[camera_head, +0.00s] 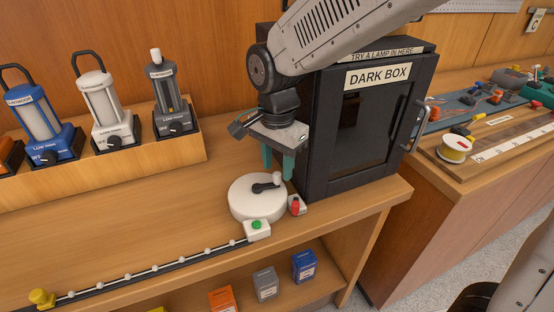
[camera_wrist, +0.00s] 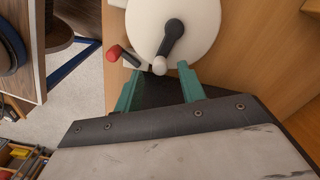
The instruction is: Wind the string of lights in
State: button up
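The string of lights (camera_head: 150,269), a dark strip with small white bulbs, lies straight along the counter's front edge. A yellow piece (camera_head: 42,298) is at its far left end. Its right end meets a white block with a green button (camera_head: 257,226) beside the round white reel (camera_head: 246,204). The reel also shows in the wrist view (camera_wrist: 205,30). Its black crank (camera_wrist: 173,38) carries a pale knob (camera_wrist: 160,66). My gripper (camera_head: 278,176) is open and empty at the crank, pointing down. In the wrist view, the knob appears between the green fingertips (camera_wrist: 160,69); contact cannot be told.
A red-tipped lever (camera_head: 295,205) sits right of the reel. The black dark box (camera_head: 352,130) stands close behind and right of my gripper. Several lanterns (camera_head: 107,105) stand on a wooden step at left. The counter between is clear. Small boxes (camera_head: 265,283) sit below.

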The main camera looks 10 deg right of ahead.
jog(key=shift+f, duration=1.1)
grip_shut()
jog(key=shift+s, duration=0.1)
jog(key=shift+s+a, duration=0.2)
jog(key=shift+s, duration=0.85)
